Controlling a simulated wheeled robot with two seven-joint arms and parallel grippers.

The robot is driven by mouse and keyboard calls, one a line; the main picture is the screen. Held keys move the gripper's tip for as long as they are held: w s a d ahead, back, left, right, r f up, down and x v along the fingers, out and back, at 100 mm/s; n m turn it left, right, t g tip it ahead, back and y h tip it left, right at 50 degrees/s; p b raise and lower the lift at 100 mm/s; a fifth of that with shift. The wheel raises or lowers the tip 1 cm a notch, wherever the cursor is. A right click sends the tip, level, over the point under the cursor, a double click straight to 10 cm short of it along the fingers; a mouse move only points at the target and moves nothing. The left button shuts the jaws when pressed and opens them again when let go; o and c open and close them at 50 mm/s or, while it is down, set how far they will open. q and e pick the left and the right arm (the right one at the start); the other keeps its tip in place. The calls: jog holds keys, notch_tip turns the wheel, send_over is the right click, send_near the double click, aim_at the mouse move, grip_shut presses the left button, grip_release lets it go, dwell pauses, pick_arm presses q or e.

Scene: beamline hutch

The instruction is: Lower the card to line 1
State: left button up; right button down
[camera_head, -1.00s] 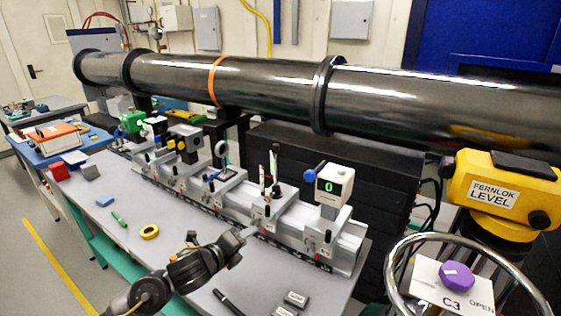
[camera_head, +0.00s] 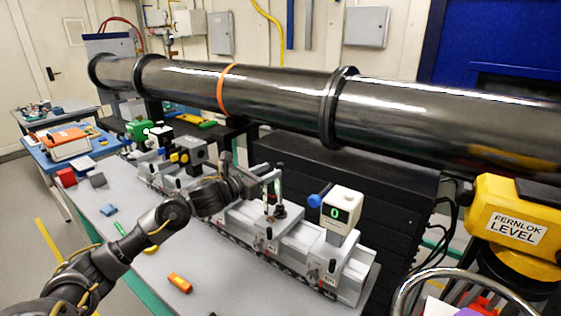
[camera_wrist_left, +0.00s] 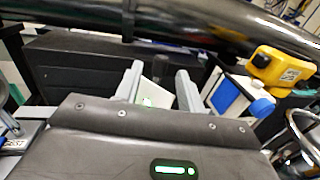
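My left gripper (camera_head: 272,179) is over the rail, at the carriage with the thin upright post (camera_head: 270,204). Its two fingers stand apart in the left wrist view (camera_wrist_left: 158,88). A white card (camera_wrist_left: 157,84) with a small green mark shows between or just beyond the fingers; I cannot tell whether either finger touches it. In the head view the card is seen nearly edge-on and partly hidden by the fingers. The line markings are too small to read. My right gripper is not in view.
Right of the gripper stands a white box (camera_head: 341,208) with a blue knob and a green "0". A long dark pipe (camera_head: 290,95) runs behind the rail. A yellow level (camera_head: 515,215) stands at right. An orange block (camera_head: 179,283) lies on the grey bench.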

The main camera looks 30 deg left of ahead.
aim_at(278, 164)
pick_arm(q)
jog(key=x, duration=0.2)
jog(key=p+x, duration=0.1)
jog(key=x, duration=0.1)
jog(key=shift+r, duration=0.2)
jog(key=shift+w+d+f+p, duration=0.2)
jog(key=shift+w+p, duration=0.1)
jog(key=shift+w, duration=0.2)
grip_shut()
